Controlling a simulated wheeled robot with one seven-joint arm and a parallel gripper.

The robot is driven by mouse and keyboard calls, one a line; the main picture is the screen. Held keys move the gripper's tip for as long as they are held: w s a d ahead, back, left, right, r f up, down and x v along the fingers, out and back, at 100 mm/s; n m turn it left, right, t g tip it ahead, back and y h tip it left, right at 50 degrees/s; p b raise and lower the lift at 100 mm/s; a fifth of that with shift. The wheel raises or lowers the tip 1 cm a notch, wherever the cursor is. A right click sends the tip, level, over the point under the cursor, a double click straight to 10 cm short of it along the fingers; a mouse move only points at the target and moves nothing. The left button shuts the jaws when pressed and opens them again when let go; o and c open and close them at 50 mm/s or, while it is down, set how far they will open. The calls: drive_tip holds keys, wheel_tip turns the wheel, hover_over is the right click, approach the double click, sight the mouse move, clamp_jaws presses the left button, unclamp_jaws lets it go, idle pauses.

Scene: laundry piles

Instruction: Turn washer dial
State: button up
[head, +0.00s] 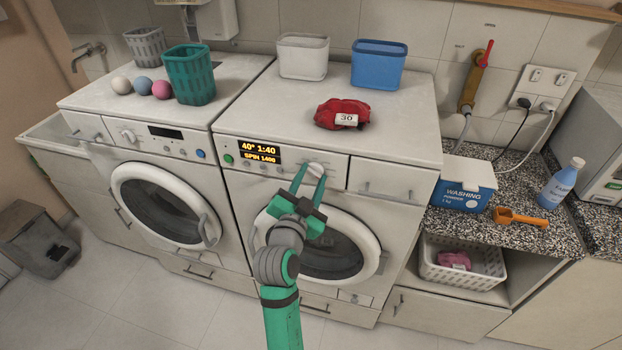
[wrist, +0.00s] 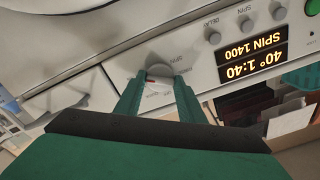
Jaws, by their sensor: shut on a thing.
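The washer (head: 290,165) on the right has a lit display (head: 260,153) that reads 40° 1:40 and SPIN 1400. Its white round dial (head: 316,170) sits on the front panel to the right of the display. My gripper (head: 309,180) reaches up to the panel, and its two green fingers stand on either side of the dial, shut on it. In the wrist view the dial (wrist: 160,72) shows between the fingertips, with the picture upside down. The fingers hide part of the dial's sides. The display (wrist: 252,56) is also in the wrist view.
A second machine (head: 165,140) stands to the left. A red cloth bag (head: 342,113) tagged 30, a white bin (head: 303,57) and a blue bin (head: 378,64) stand on the washer top. A washing powder box (head: 460,182) is on the counter at right.

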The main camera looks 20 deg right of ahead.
drive_tip(key=o, duration=1)
drive_tip(key=shift+w+a, duration=0.1)
drive_tip(key=shift+o, duration=0.2)
drive_tip(key=v, duration=1.1)
drive_tip(key=shift+a, duration=0.1)
drive_tip(key=s+a+f+n+t+y, duration=0.1)
drive_tip(key=s+a+f+n+y, duration=0.35)
drive_tip(key=s+f, duration=0.35)
drive_tip(key=s+a+f+n+y, duration=0.35)
drive_tip(key=s+f+n, duration=0.25)
drive_tip(key=f, duration=0.4)
drive_tip(key=s+a+f+n+y, duration=0.1)
drive_tip(key=s+a, duration=0.1)
drive_tip(key=s, duration=0.9)
drive_tip(key=s+a+n+y, duration=0.1)
drive_tip(key=s+a, duration=0.2)
drive_tip(key=s, duration=0.7)
drive_tip(key=shift+s+f+g, duration=0.3)
drive_tip(key=shift+s+f, duration=0.1)
